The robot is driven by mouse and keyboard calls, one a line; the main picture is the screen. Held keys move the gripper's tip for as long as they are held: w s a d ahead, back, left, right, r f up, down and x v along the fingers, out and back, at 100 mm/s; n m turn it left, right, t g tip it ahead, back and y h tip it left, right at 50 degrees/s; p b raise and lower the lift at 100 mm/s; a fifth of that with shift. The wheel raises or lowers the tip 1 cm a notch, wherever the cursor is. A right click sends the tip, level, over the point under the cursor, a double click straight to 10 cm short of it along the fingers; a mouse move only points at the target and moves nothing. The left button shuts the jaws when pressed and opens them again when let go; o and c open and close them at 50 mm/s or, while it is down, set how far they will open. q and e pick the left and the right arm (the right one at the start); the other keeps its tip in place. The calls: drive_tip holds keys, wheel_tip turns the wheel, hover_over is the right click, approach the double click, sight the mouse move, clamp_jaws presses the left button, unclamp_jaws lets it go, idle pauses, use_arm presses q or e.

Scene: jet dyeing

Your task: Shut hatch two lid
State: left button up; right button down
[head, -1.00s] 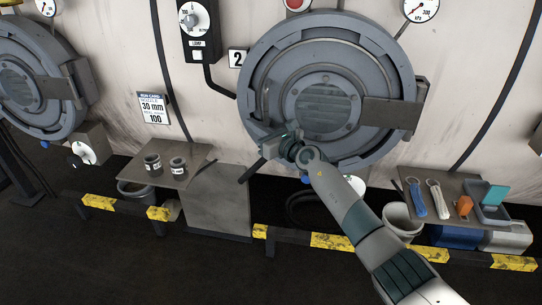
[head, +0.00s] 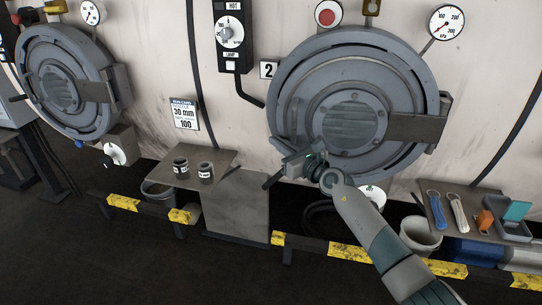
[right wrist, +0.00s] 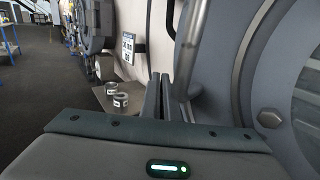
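The hatch two lid (head: 352,125) is a large round grey door beside the "2" sign (head: 268,70), with a hinge arm on its right. It looks seated in its ring or nearly so; a small gap cannot be told. My right gripper (head: 276,176) is at the lid's lower left edge, pointing left. In the right wrist view its two dark fingers (right wrist: 160,98) are close together with nothing seen between them. A curved grey bar handle (right wrist: 190,55) rises just right of the fingers, by the lid face (right wrist: 265,75). Contact cannot be told. My left gripper is not in view.
Another round hatch (head: 62,88) is at the left. A shelf (head: 222,160) with two small labelled cups (head: 205,172) stands left of my gripper. A right shelf (head: 470,210) holds tools. A bucket (head: 420,236) and yellow-black rail (head: 350,252) are below.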

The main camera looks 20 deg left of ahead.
use_arm(q)
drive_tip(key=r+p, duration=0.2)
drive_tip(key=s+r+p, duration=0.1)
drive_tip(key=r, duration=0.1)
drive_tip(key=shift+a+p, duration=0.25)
drive_tip(key=shift+p, duration=0.15)
use_arm(e)
drive_tip(key=s, duration=0.8)
drive_tip(key=shift+s, duration=0.2)
drive_tip(key=shift+d, duration=0.15)
